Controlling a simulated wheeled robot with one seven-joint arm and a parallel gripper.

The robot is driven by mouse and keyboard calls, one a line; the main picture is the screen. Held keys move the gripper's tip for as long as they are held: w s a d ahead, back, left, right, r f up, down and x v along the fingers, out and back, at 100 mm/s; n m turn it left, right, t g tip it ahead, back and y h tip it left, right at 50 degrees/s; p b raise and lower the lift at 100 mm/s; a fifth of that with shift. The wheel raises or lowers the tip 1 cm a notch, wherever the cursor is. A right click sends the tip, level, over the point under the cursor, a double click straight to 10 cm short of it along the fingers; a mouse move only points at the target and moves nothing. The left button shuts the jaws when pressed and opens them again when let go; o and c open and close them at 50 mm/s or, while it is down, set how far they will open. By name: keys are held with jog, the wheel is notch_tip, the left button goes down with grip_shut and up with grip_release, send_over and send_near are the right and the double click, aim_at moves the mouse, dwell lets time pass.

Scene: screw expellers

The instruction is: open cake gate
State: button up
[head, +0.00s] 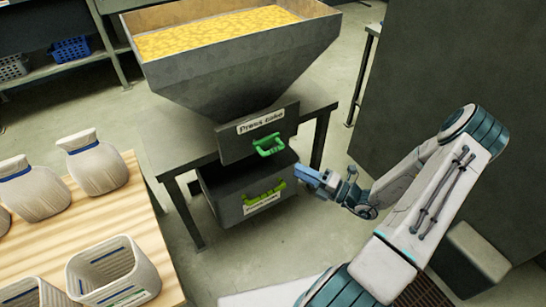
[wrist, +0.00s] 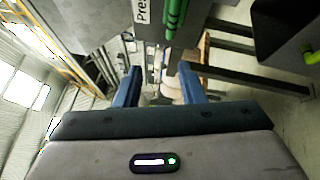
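The cake gate (head: 236,144) is a dark grey panel labelled "Press cake" at the front of the hopper's base, and it looks closed. Its bright green handle (head: 269,147) sticks out below the label. In the wrist view, the green handle (wrist: 175,18) is at the top, beside part of the white label (wrist: 141,10). My gripper (head: 301,172) is to the right of the gate and a little lower than the handle, apart from it. In the wrist view my gripper (wrist: 160,70) has its two blue fingers spread with nothing held between them.
The hopper (head: 235,65) full of yellow cake stands on a dark table (head: 165,148). A dark bin (head: 228,196) with a yellow-green handle (head: 263,194) sits below the gate. At left, a wooden table (head: 142,214) holds pale sacks (head: 95,165) and an open basket (head: 112,275).

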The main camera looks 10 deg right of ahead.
aim_at(273, 151)
jog(key=w+a+m, duration=0.1)
jog(key=w+a, duration=0.1)
jog(key=w, duration=0.1)
jog(key=w+a+m+t+h+b, duration=0.1)
jog(key=w+a, duration=0.1)
jog(key=w, duration=0.2)
jog(key=w+a+m+t+b, duration=0.1)
jog(key=w+a, duration=0.2)
jog(key=w, duration=0.1)
jog(key=shift+m, duration=0.3)
jog(key=shift+d, duration=0.1)
